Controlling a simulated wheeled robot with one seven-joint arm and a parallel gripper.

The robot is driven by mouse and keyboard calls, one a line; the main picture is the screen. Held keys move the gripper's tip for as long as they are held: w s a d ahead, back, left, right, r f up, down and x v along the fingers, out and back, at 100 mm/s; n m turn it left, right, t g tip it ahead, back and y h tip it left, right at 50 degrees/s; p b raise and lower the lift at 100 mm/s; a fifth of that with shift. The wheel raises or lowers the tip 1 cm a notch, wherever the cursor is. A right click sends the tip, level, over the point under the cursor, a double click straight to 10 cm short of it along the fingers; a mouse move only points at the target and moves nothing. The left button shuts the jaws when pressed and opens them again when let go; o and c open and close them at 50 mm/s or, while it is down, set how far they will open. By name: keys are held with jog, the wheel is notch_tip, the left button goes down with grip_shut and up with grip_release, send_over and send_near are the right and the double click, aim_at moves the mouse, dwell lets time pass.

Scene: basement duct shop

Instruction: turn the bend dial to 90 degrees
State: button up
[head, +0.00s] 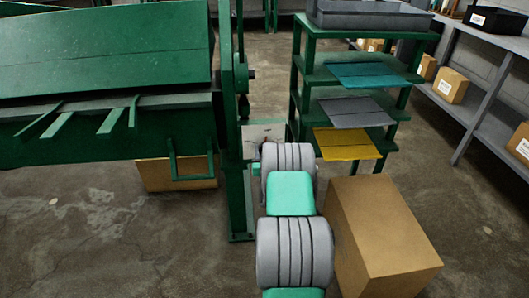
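A green sheet-metal bending machine (110,60) fills the left of the head view, with a green upright post (232,110) at its right end. A pale square plate (255,130) sits beside the post, with a small dark and reddish detail near its lower part. This may be the bend dial, but my arm covers part of it and I cannot read any setting. My grey and teal arm reaches forward from the bottom of the view to just in front of the plate. My gripper is hidden behind the arm's far joint.
A cardboard box (385,235) stands close to the right of my arm. A green rack (307,75) holds teal, grey and yellow sheets, with a grey tray (370,16) on top. Grey shelving (470,95) with boxes lines the right. Open concrete floor lies at lower left.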

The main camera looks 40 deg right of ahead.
jog(key=o, duration=1.3)
jog(key=shift+o, duration=0.2)
jog(key=v, duration=0.7)
jog(key=shift+s+a, duration=0.25)
jog(key=shift+s, duration=0.05)
